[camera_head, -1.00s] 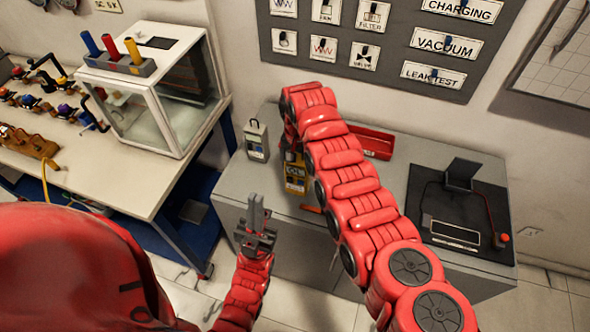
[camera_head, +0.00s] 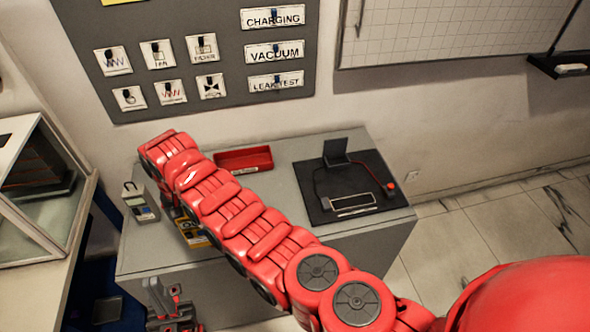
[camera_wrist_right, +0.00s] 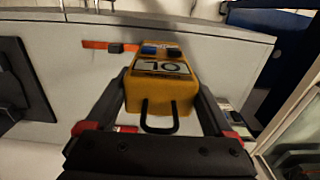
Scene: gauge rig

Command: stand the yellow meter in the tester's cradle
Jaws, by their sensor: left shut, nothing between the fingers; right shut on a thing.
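The yellow meter (camera_wrist_right: 160,88) is between the two fingers of my right gripper (camera_wrist_right: 163,100) in the right wrist view, with its display and dark handle showing. In the head view the yellow meter (camera_head: 192,235) is mostly hidden behind my right arm, low at the left part of the grey bench. The tester (camera_head: 372,186) is a black pad at the bench's right, with an upright black plate (camera_head: 336,152) and a pale-framed rectangle (camera_head: 352,202). I cannot tell which part is the cradle. My left gripper (camera_head: 165,292) is shut and empty in front of the bench.
A grey meter (camera_head: 139,203) stands at the bench's left end. A red tray (camera_head: 243,160) lies at the back. An orange strip (camera_wrist_right: 95,45) shows in the wrist view. Bare bench top (camera_head: 285,205) lies between tray and tester. A glass-sided box (camera_head: 40,195) is at far left.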

